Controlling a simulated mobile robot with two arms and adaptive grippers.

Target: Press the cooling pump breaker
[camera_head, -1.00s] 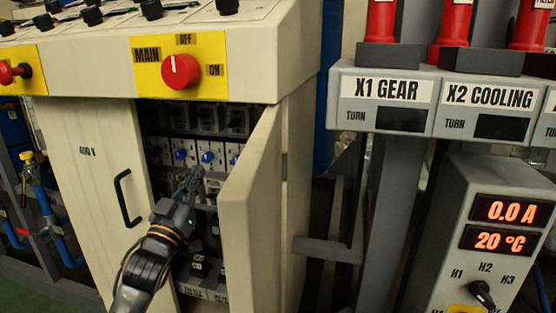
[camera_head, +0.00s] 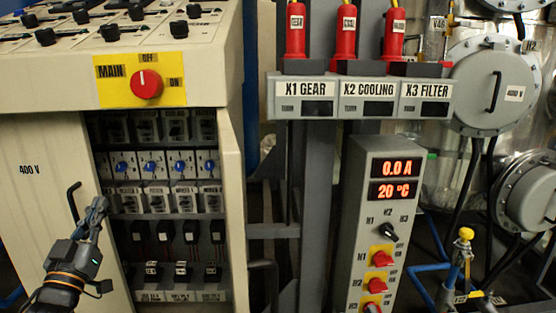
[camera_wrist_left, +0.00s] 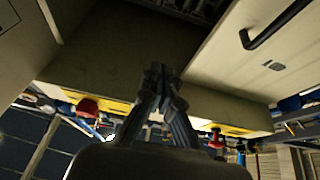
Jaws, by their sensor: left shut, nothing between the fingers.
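The open cabinet (camera_head: 228,180) shows a row of breakers with blue knobs (camera_head: 150,165) and small labels beneath them. The labels are too small to read surely, so I cannot tell which one is the cooling pump breaker. My left gripper (camera_head: 97,212) is shut and empty, left of and below the blue-knob row, in front of the handle side of the left door (camera_head: 35,165). It touches no breaker that I can see. In the left wrist view its closed fingers (camera_wrist_left: 163,80) point up toward the beige cabinet. My right gripper is not in view.
A red MAIN switch (camera_head: 146,84) sits on a yellow plate above the opening. A black door handle (camera_head: 75,202) is close to my left gripper. At right are the X1, X2 and X3 panel (camera_head: 360,97) and a grey control box (camera_head: 360,230) reading 0.0 A and 20 °C.

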